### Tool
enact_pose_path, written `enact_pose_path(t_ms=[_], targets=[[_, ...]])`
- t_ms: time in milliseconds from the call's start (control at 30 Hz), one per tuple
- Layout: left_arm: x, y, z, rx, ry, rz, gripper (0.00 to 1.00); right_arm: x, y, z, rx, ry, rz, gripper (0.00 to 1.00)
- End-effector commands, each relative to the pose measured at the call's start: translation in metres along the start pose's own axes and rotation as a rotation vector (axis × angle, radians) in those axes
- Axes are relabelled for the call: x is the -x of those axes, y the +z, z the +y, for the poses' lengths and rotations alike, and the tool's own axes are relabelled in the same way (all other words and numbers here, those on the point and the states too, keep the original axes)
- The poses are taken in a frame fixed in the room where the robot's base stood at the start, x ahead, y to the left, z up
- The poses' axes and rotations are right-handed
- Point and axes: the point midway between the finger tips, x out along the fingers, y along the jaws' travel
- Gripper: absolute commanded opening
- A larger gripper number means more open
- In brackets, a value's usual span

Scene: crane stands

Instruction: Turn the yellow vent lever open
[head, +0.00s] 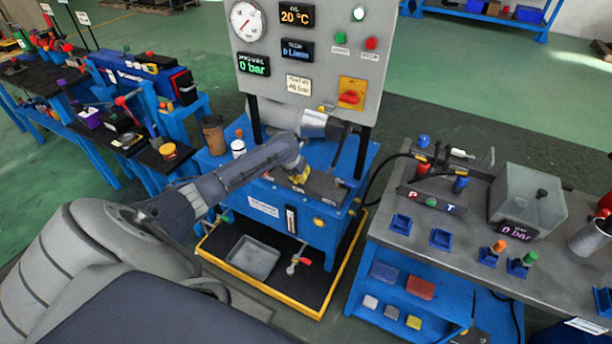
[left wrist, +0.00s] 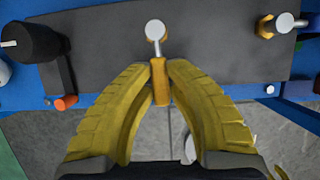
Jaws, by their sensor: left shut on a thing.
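The yellow vent lever (left wrist: 160,88) shows in the left wrist view, with a grey round-headed pin (left wrist: 156,32) at its upper end. It points down between the fingers of my left gripper (left wrist: 160,72), whose yellow padded fingertips are shut on it from both sides. In the head view my left gripper (head: 300,174) is over the top plate of the blue power unit (head: 275,215). The lever itself is hard to make out there behind the gripper. My right gripper is not in view.
A second orange fitting (left wrist: 266,27) with a grey knob is at upper right in the wrist view; a black knob (left wrist: 30,42) is at left. A gauge panel (head: 300,55) rises behind the unit. A grey bench (head: 400,230) stands right.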

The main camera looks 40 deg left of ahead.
Motion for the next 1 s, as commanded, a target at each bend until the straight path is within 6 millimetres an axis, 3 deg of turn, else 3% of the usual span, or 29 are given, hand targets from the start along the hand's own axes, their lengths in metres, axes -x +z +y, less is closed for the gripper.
enact_pose_path(t_ms=[600, 633, 800, 1000], targets=[[0.0014, -0.0033, 0.0112, -0.026, -0.007, 0.0, 0.0, 0.0, 0.0007, 0.0021, 0.001, 0.002, 0.0, 0.44], [0.0014, -0.0032, 0.0112, -0.026, -0.007, -0.001, 0.17, 0.0001, 0.0007, 0.0021, 0.001, 0.002, 0.0, 0.44], [0.0015, -0.003, 0.0105, -0.026, -0.008, -0.001, 0.37, 0.0001, 0.0008, 0.0024, 0.001, 0.002, -0.001, 0.44], [0.0016, -0.0029, 0.0099, -0.025, -0.009, -0.001, 0.4, 0.0001, 0.0008, 0.0024, 0.001, 0.002, -0.001, 0.44]])
